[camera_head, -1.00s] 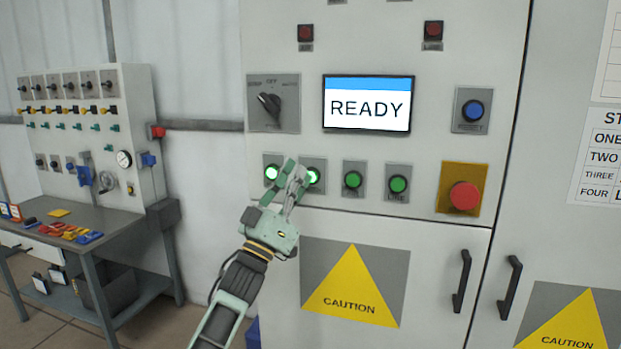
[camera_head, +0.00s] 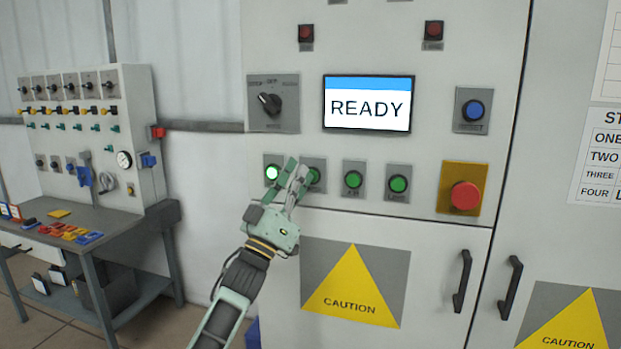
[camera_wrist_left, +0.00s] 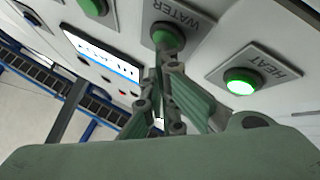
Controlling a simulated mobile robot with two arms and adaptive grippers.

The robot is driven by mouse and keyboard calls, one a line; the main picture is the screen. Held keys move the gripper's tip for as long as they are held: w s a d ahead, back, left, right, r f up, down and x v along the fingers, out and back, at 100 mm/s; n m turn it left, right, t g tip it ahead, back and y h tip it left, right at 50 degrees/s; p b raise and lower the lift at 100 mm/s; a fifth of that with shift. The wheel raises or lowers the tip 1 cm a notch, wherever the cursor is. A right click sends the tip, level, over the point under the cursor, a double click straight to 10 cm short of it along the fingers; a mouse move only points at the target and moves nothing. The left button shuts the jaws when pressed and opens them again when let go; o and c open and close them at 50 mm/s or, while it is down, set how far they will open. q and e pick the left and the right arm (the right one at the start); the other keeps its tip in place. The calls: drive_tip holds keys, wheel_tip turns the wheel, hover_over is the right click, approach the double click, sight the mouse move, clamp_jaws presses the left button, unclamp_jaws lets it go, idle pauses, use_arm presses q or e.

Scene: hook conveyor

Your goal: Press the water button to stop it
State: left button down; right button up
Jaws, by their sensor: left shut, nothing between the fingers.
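The water button (camera_head: 315,175) is a round green button on a grey plate in the cabinet's row of buttons. It is unlit now, and the gripper partly covers its plate in the head view. In the left wrist view the button (camera_wrist_left: 167,38) sits under its WATER label, just beyond the fingertips. My left gripper (camera_head: 297,168) is shut and empty, its fingers pointing up at the panel beside the button. I cannot tell whether the fingertips touch it. My right gripper is not in view.
The heat button (camera_head: 272,172) to the left glows bright green. Two unlit green buttons (camera_head: 353,180) (camera_head: 398,184) and a red emergency button (camera_head: 465,196) are to the right. The screen (camera_head: 368,103) above reads READY. A rotary switch (camera_head: 270,104) is at upper left.

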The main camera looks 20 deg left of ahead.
use_arm(q)
drive_tip(key=shift+s+p, duration=0.45)
drive_tip(key=shift+s, duration=0.4)
drive_tip(key=s+p, duration=0.2)
drive_tip(key=s, duration=0.3)
drive_tip(key=shift+a, duration=0.1)
idle(0.5)
